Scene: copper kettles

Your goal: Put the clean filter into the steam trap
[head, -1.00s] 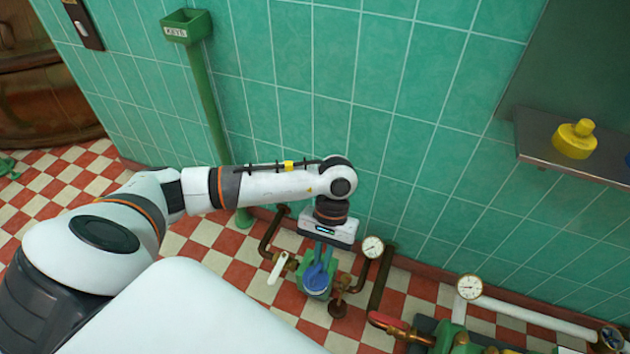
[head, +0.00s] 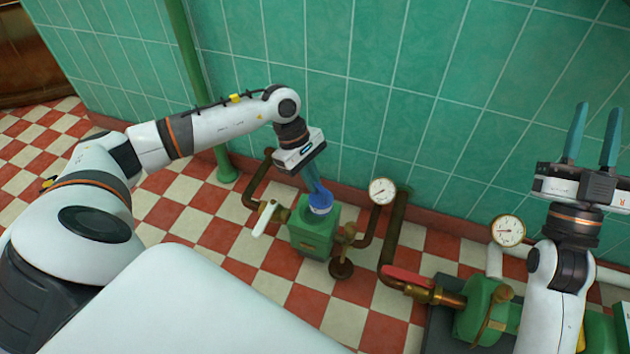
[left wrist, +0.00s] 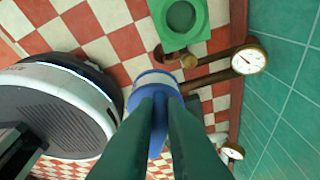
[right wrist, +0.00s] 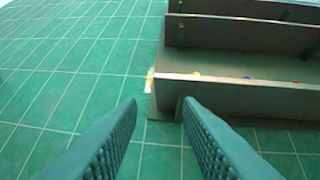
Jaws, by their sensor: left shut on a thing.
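My left gripper (head: 316,187) is shut on a blue and white filter (head: 321,203), seen between the fingertips in the left wrist view (left wrist: 152,79). The green steam trap (head: 312,237) stands low on pipes near the wall. In the head view the filter overlaps the trap's top. In the left wrist view the trap (left wrist: 191,32) shows an open round hole and lies apart from the filter, beyond it in the picture. My right gripper (head: 596,125) is raised at the right, open and empty, fingers pointing up.
A white-handled valve (head: 266,217) and a pressure gauge (head: 382,191) flank the trap. A red-handled valve (head: 408,275) and green machinery (head: 482,310) stand to the right, with another gauge (head: 508,231). A metal shelf (right wrist: 215,88) with small coloured things lies ahead of my right gripper.

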